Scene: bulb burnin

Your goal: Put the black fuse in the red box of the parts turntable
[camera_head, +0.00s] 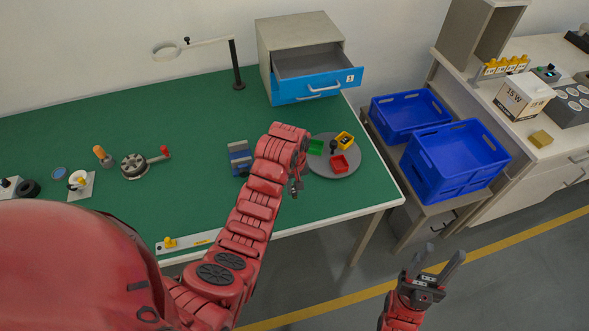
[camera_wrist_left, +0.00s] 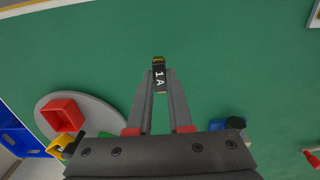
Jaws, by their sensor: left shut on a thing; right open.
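My left gripper (camera_head: 296,187) is shut on the black fuse (camera_wrist_left: 159,76), which has a "1A" label and gold-coloured ends. In the left wrist view the fuse sits between the fingertips, over bare green table. In the head view the gripper is left of the grey parts turntable (camera_head: 324,171), near the table's front edge. The turntable carries a red box (camera_head: 339,163) at its front, a yellow box (camera_head: 345,140) and a green box (camera_head: 316,147). The red box (camera_wrist_left: 62,114) looks empty in the left wrist view.
A blue-grey block (camera_head: 239,158) stands left of my left forearm. A dark knob-like part (camera_head: 333,146) is near the turntable's middle. An open blue-fronted drawer (camera_head: 315,86) and a lamp (camera_head: 237,70) are behind. Blue crates (camera_head: 452,160) stand to the right.

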